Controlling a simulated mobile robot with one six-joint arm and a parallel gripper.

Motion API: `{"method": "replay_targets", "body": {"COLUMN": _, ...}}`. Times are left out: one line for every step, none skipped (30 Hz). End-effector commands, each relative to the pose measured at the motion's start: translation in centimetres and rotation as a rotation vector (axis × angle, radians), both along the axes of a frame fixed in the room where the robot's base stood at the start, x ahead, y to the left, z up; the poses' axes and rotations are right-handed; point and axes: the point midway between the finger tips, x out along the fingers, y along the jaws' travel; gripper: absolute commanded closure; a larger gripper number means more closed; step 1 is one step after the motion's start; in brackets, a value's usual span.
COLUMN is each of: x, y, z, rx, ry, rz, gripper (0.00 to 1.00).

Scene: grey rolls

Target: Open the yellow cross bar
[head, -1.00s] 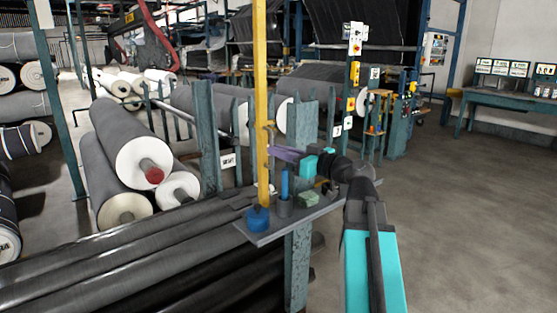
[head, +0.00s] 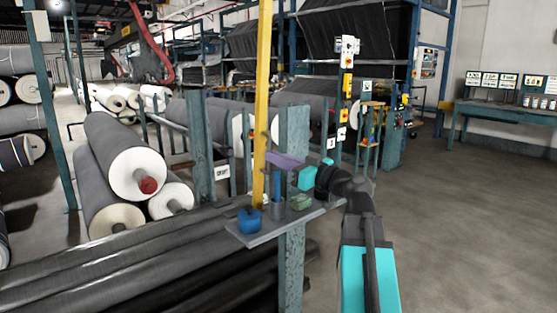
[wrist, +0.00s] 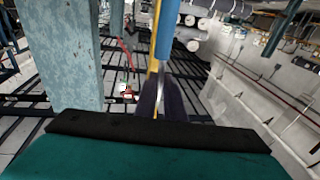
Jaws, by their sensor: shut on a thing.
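The yellow cross bar (head: 263,90) stands nearly upright in the head view, its top beyond the frame, its top leaning slightly right. Its lower end is beside the small shelf on the teal post. My gripper (head: 273,158), with purple fingers, reaches in from the right above the shelf and meets the bar's lower part. In the wrist view the fingers (wrist: 161,98) are close together around a thin grey metal piece, seemingly the bar's handle, with the yellow bar (wrist: 151,84) just behind. The exact contact is partly hidden.
The shelf (head: 262,236) holds a blue pot (head: 250,220), a grey cup (head: 277,210), a blue upright item (head: 277,186) and a green block (head: 300,202), close below my gripper. Grey rolls (head: 123,155) lie at left. The floor at right (head: 460,220) is clear.

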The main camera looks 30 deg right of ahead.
Motion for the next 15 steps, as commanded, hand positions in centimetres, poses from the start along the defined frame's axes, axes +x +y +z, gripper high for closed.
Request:
{"method": "replay_targets", "body": {"x": -0.09, "y": 0.20, "z": -0.16, "rx": -0.003, "ry": 0.004, "rz": 0.006, "gripper": 1.00}}
{"method": "replay_targets", "body": {"x": -0.10, "y": 0.17, "z": -0.18, "rx": -0.003, "ry": 0.004, "rz": 0.006, "gripper": 0.89}}
{"method": "replay_targets", "body": {"x": -0.10, "y": 0.14, "z": -0.18, "rx": -0.003, "ry": 0.004, "rz": 0.005, "gripper": 0.82}}
{"method": "replay_targets", "body": {"x": -0.10, "y": 0.11, "z": -0.17, "rx": -0.003, "ry": 0.004, "rz": 0.005, "gripper": 0.77}}
{"method": "replay_targets", "body": {"x": -0.10, "y": 0.07, "z": -0.16, "rx": -0.003, "ry": 0.003, "rz": 0.004, "gripper": 0.72}}
{"method": "replay_targets", "body": {"x": -0.10, "y": 0.04, "z": -0.15, "rx": -0.003, "ry": 0.003, "rz": 0.003, "gripper": 0.72}}
{"method": "replay_targets", "body": {"x": -0.10, "y": 0.01, "z": -0.14, "rx": -0.003, "ry": 0.003, "rz": 0.002, "gripper": 0.72}}
{"method": "replay_targets", "body": {"x": -0.10, "y": -0.01, "z": -0.13, "rx": -0.003, "ry": 0.003, "rz": 0.002, "gripper": 0.72}}
{"method": "replay_targets", "body": {"x": -0.10, "y": -0.04, "z": -0.12, "rx": -0.002, "ry": 0.002, "rz": 0.001, "gripper": 0.72}}
{"method": "replay_targets", "body": {"x": -0.09, "y": -0.06, "z": -0.11, "rx": -0.002, "ry": 0.002, "rz": 0.001, "gripper": 0.72}}
{"method": "replay_targets", "body": {"x": -0.10, "y": -0.08, "z": -0.11, "rx": -0.002, "ry": 0.002, "rz": 0.001, "gripper": 0.72}}
{"method": "replay_targets", "body": {"x": -0.10, "y": -0.10, "z": -0.10, "rx": -0.002, "ry": 0.002, "rz": 0.000, "gripper": 0.72}}
{"method": "replay_targets", "body": {"x": -0.10, "y": -0.11, "z": -0.09, "rx": -0.002, "ry": 0.002, "rz": 0.000, "gripper": 0.72}}
{"method": "replay_targets", "body": {"x": -0.11, "y": -0.13, "z": -0.09, "rx": -0.002, "ry": 0.002, "rz": 0.000, "gripper": 0.72}}
{"method": "replay_targets", "body": {"x": -0.15, "y": -0.14, "z": -0.10, "rx": -0.002, "ry": 0.002, "rz": 0.000, "gripper": 0.72}}
